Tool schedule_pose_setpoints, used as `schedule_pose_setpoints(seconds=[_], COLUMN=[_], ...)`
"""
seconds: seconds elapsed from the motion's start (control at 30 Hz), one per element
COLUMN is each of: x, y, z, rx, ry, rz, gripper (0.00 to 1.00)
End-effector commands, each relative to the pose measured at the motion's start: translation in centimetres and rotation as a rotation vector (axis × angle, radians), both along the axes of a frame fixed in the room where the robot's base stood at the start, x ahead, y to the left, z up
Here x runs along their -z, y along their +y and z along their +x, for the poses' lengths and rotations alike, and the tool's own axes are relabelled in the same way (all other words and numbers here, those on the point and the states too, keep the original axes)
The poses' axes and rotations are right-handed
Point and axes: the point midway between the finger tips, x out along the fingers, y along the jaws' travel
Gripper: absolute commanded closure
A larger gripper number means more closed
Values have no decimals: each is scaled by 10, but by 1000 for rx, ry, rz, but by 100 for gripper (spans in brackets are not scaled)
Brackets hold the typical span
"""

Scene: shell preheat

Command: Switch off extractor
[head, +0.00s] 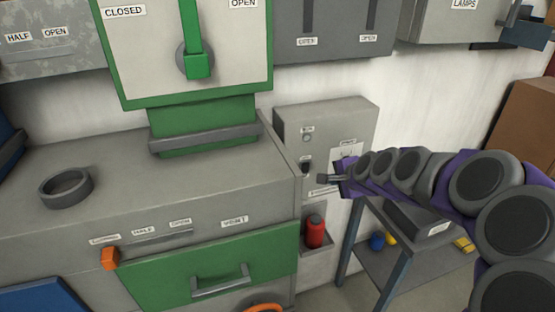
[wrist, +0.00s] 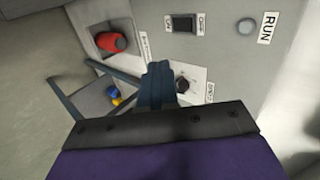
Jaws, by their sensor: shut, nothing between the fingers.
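A grey control box (head: 325,115) is mounted on the wall right of the stove-like unit. It has a grey, unlit-looking round lamp (wrist: 247,28) labelled RUN and a black rocker switch (wrist: 185,23) with small labels on both sides. The switch also shows in the head view (head: 305,168). A dark knob (wrist: 182,84) on a pale plate is partly hidden by my fingers in the wrist view. My gripper (head: 320,178) is shut and empty, in front of the box's lower part, near the switch. I cannot tell whether it touches the box.
A metal table (head: 400,265) stands to the right, with blue and yellow items. The grey unit (head: 90,190) with an orange slider (head: 109,258) and green door (head: 205,268) is at left. A green lever (head: 197,62) is above.

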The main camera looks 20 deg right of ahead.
Motion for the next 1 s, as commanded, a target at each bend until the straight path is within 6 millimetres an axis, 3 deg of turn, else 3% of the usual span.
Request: schedule_pose_setpoints(seconds=[0.57,1.0], x=[3,49], y=[-13,-8], z=[9,63], rx=[44,42], ry=[-17,-15], rz=[22,17], gripper=[100,100])
